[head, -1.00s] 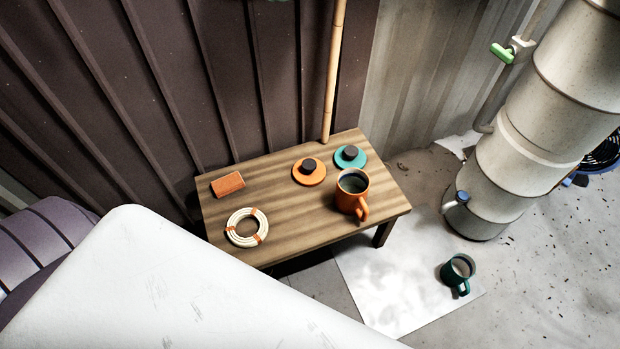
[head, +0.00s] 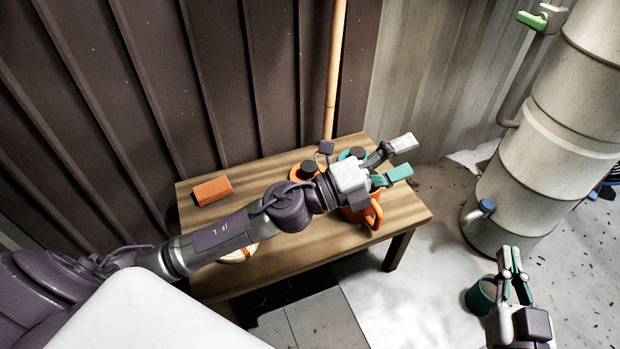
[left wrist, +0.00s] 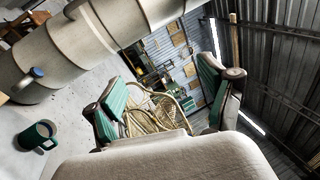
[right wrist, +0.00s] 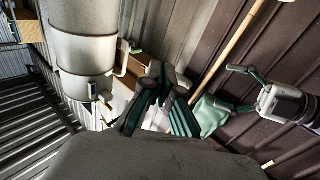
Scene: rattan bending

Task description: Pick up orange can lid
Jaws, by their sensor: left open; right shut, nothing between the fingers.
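The orange can lid (head: 295,173) with a dark knob lies on the wooden table, partly hidden behind my left arm in the head view. The teal lid (head: 344,155) beside it is also partly covered. My left gripper (head: 402,158) is open and empty above the table's right end, pointing right, past both lids. Its spread fingers also show in the left wrist view (left wrist: 165,85), with no lid in sight there. My right gripper (head: 512,262) is shut and empty, low at the right near the green mug; its closed fingers show in the right wrist view (right wrist: 160,95).
An orange mug (head: 376,214) stands under my left gripper. An orange block (head: 212,190) and a mostly hidden rope ring (head: 238,255) lie on the wooden table (head: 410,212). A green mug (head: 480,297) is on the floor. A bamboo pole (head: 333,80) stands behind; a large pipe (head: 545,150) is right.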

